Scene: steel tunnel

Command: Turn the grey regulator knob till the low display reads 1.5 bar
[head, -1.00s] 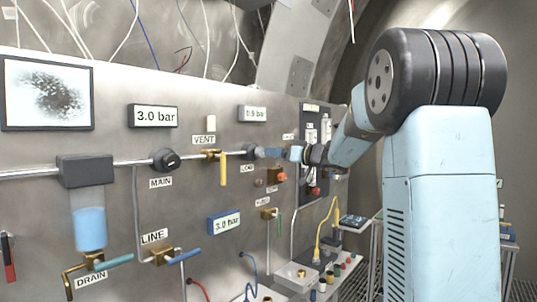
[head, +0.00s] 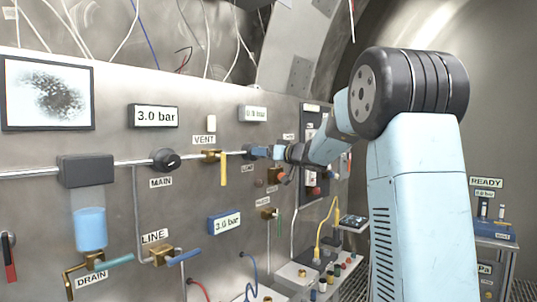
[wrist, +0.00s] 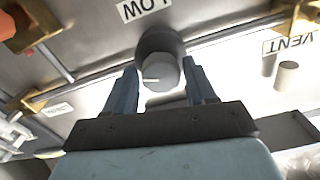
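In the head view my gripper (head: 259,152) is at the panel and hides the knob. The low display (head: 253,114) is above it; its digits are blurred, seemingly below one bar.
A yellow-handled vent valve (head: 223,170) is close left of my gripper. The black MAIN knob (head: 166,160) is farther left.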

